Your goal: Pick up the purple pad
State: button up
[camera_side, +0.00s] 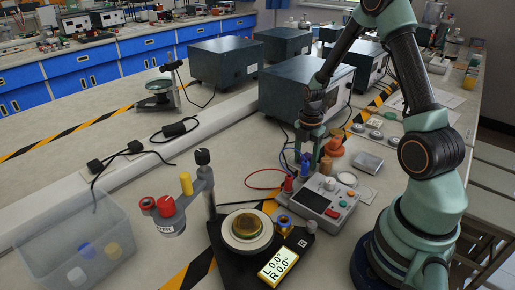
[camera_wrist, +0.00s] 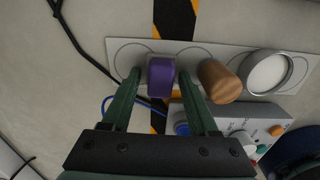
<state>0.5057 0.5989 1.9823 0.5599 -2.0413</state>
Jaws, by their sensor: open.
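The purple pad (camera_wrist: 161,78) shows in the wrist view as a small purple block with a greyish top, at a marked circle on a pale plate (camera_wrist: 128,56). My gripper (camera_wrist: 160,72) is open, with one green finger on each side of the pad. The fingertips reach about level with the pad; whether they touch it cannot be told. In the side view my gripper (camera_side: 308,152) is low, behind the grey instrument box, and the pad cannot be clearly made out there.
A wooden cylinder (camera_wrist: 218,81) stands just right of my right finger, with a white round dish (camera_wrist: 268,73) beyond it. A grey instrument box (camera_side: 320,203) with knobs and leads sits in front. A clear bin (camera_side: 72,240) is at the left.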

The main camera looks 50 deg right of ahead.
aim_at(306, 156)
grip_shut()
jog(key=shift+r, duration=0.15)
notch_tip(306, 156, up, 20)
dwell(0.5)
